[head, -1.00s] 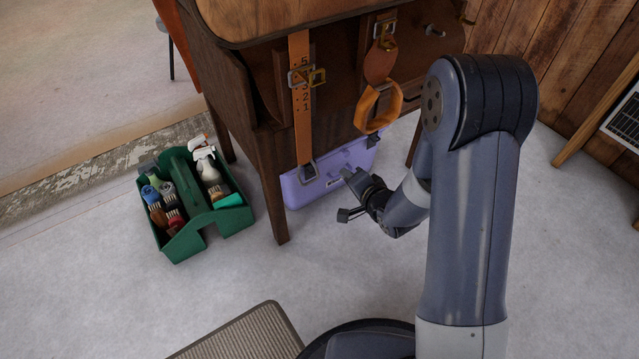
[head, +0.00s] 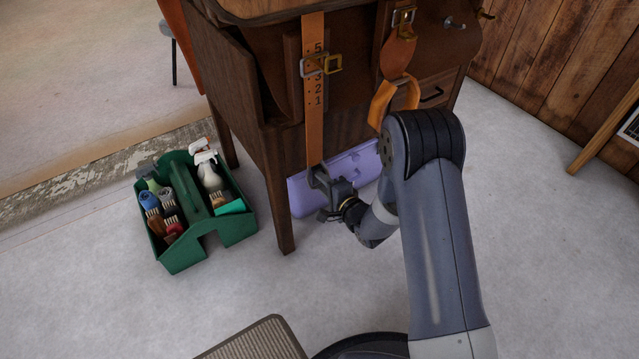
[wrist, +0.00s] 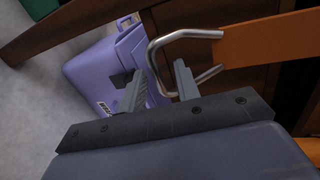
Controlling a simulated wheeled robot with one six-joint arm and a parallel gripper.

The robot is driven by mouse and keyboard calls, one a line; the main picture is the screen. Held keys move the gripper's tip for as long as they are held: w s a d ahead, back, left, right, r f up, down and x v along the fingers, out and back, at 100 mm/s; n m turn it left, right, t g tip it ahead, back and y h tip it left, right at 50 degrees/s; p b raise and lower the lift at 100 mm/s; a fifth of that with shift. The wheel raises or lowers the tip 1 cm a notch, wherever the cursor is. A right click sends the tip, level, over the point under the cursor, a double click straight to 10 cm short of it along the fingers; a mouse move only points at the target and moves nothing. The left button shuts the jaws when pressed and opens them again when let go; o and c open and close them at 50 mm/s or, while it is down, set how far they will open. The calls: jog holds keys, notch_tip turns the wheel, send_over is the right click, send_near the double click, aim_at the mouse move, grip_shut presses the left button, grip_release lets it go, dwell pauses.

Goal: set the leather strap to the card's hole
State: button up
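The orange leather strap (head: 314,130) hangs down the front of the wooden cabinet, with numbers 5, 3, 2 and 1 readable beside its holes. A brass buckle (head: 321,65) crosses it where the 4 would be. In the wrist view, the strap's end (wrist: 265,42) carries a bent metal loop (wrist: 156,55). My gripper (wrist: 157,82) is open at this loop, with the loop's near bar between the fingers and the right finger appearing inside the loop. In the head view, my gripper (head: 325,190) hides the loop. I cannot make out a card.
A lilac box (head: 352,165) stands on the floor behind my gripper. A green caddy (head: 240,228) of brushes and bottles is left of the cabinet leg (head: 281,225). A second orange strap (head: 399,55) hangs to the right.

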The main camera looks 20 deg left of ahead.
jog(key=shift+x, duration=1.2)
jog(key=shift+c, duration=0.4)
grip_shut()
